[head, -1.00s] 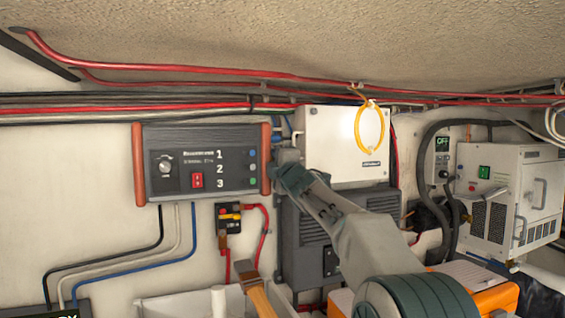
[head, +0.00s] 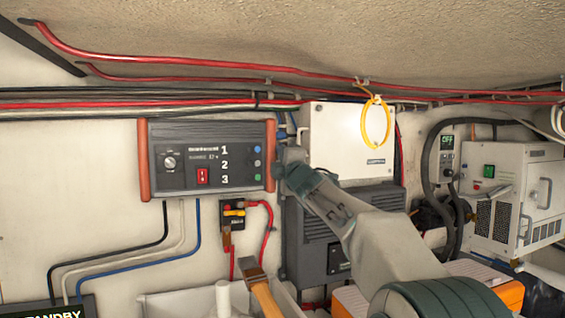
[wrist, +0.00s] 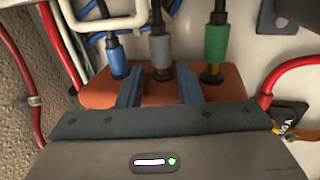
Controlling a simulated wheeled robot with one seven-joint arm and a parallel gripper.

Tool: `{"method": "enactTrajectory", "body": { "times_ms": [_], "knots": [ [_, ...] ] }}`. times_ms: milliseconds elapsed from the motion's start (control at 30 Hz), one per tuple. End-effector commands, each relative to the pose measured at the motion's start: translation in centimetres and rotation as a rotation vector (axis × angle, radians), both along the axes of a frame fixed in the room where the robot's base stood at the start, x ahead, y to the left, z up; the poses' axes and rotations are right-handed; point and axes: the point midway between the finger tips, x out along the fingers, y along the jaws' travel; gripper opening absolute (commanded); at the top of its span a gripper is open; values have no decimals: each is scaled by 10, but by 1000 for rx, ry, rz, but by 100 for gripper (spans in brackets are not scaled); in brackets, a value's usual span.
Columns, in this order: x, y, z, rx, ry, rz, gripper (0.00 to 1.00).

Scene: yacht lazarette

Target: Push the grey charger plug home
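In the wrist view the grey plug (wrist: 160,47) stands between a blue plug (wrist: 118,64) and a green plug (wrist: 216,42) at an orange-brown panel (wrist: 222,88). A short dark section shows between the grey body and the panel; the blue plug's body sits closer to the panel. My gripper (wrist: 160,82) is open, its two fingers apart with the grey plug in line with the gap. I cannot tell whether they touch it.
A white box (head: 347,135) with a hanging yellow loop (head: 376,122) stands just right of my gripper. Red cable (wrist: 289,72) runs close by in the wrist view. A hammer handle (head: 262,293) and a pale tray (head: 180,304) are below.

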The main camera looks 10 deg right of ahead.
Motion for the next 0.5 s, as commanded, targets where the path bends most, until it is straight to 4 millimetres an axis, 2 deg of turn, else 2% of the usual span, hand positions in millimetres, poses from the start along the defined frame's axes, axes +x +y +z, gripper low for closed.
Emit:
{"method": "enactTrajectory", "body": {
  "times_ms": [33, 500],
  "knots": [
    [-7, 5, 3, 2, -8, 12, 31],
    [-42, -8, 4, 0, -8, 4, 31]
  ]
}}
